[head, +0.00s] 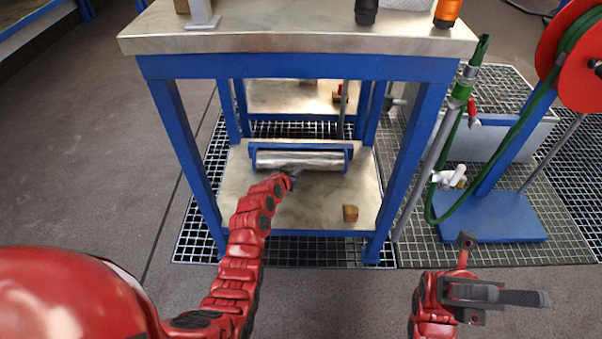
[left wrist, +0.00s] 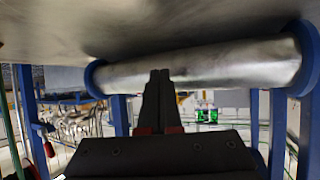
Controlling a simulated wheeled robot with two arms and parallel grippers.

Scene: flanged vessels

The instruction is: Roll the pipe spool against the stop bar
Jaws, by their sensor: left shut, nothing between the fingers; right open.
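The pipe spool (head: 300,162) is a silver cylinder with blue end flanges, lying across the lower shelf (head: 300,208) of a blue-framed table. It also fills the upper part of the left wrist view (left wrist: 220,68). A blue bar (head: 300,147), apparently the stop bar, runs along its far side; whether they touch I cannot tell. My left gripper (head: 291,179) is at the near side of the spool, left of its middle. Its shut, empty fingers (left wrist: 159,76) overlap the spool in the left wrist view; contact is unclear. My right gripper (head: 484,292) is open and empty, outside the table.
A small wooden block (head: 350,213) sits on the shelf's front right. Blue table legs (head: 408,170) flank the shelf opening, and the tabletop (head: 300,32) overhangs it. A red hose reel (head: 580,55) with green hose stands at right. The shelf's front middle is clear.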

